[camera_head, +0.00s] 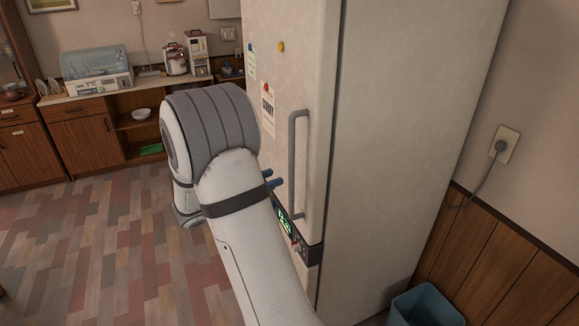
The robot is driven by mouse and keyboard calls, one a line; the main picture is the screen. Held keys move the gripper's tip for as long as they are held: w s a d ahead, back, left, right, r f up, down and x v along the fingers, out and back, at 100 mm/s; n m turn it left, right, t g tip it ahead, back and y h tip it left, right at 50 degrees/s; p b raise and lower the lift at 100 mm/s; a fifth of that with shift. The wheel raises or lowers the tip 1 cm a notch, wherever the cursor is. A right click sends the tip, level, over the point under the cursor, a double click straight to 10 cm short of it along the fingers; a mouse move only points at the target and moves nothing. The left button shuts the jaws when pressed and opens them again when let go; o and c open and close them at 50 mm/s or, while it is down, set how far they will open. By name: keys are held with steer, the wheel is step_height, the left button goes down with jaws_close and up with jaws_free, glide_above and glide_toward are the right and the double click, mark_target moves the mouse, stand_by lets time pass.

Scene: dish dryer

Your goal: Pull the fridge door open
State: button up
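The fridge (400,130) is a tall, pale cabinet standing right of centre. Its upper door (310,60) looks shut, flush against the body. A grey vertical bar handle (293,165) is on the door near its right edge. My white and grey arm reaches up in front of the fridge's lower left. Two small blue-grey tips of my gripper (273,179) poke out past the arm, a little left of the handle's lower half and seemingly apart from it. The rest of the gripper is hidden behind the arm, so its opening cannot be judged.
A dark panel with a green display (285,222) sits below the handle. A blue bin (425,307) stands by the fridge's right side. A wooden counter (75,135) with dishes and appliances lines the back left. The tiled floor (80,250) at left is clear.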

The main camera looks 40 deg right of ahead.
steer(key=d+p, duration=0.1)
steer(key=d, duration=0.6)
steer(key=shift+d+p, duration=0.35)
steer(key=shift+s, duration=0.1)
steer(key=shift+c, duration=0.3)
jaws_close()
